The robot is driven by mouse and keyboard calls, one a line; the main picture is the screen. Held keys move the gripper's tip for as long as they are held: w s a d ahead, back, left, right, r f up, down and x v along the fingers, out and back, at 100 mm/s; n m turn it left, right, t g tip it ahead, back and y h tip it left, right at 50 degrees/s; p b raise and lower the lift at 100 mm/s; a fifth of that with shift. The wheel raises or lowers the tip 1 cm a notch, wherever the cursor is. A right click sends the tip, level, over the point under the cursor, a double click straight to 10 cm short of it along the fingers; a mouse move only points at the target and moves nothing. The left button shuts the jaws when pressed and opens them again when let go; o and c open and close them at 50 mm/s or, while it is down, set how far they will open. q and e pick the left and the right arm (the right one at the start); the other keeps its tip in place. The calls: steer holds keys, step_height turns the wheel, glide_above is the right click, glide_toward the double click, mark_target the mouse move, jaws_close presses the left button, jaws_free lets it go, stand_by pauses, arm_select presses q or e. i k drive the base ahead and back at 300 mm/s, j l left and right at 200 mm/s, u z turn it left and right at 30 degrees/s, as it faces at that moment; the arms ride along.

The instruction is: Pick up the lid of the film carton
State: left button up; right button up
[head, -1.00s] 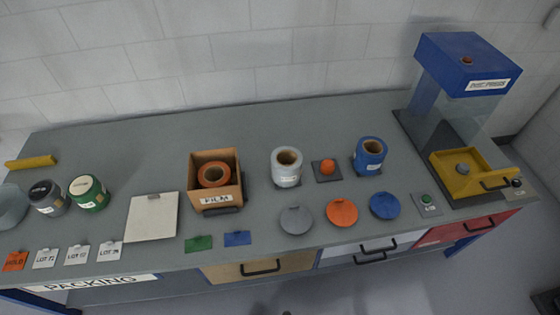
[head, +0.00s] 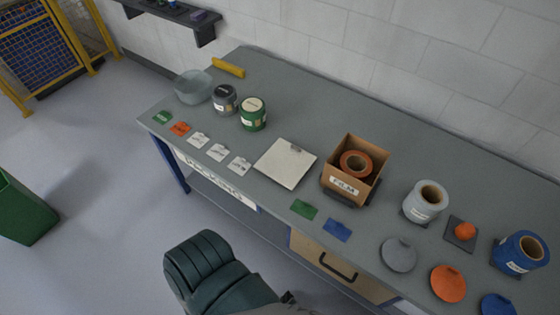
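The film carton (head: 340,186) is an open brown box with a FILM label on its front. It stands on the grey bench with an orange roll (head: 356,163) inside. A flat cream square panel (head: 283,167) with a small grey tab at its far edge lies on the bench, to the left of the carton and apart from it. It looks like the carton's lid. Neither gripper can be made out in the head view. A dark green ribbed part at the bottom edge looks like part of my own arm, below the bench front.
Green (head: 304,209) and blue (head: 337,229) cards lie in front of the carton. Grey (head: 223,99) and green (head: 253,114) tins stand left. A green bin (head: 22,208) is on the floor.

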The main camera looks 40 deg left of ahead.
mark_target(285, 163)
steer(key=u, duration=1.5)
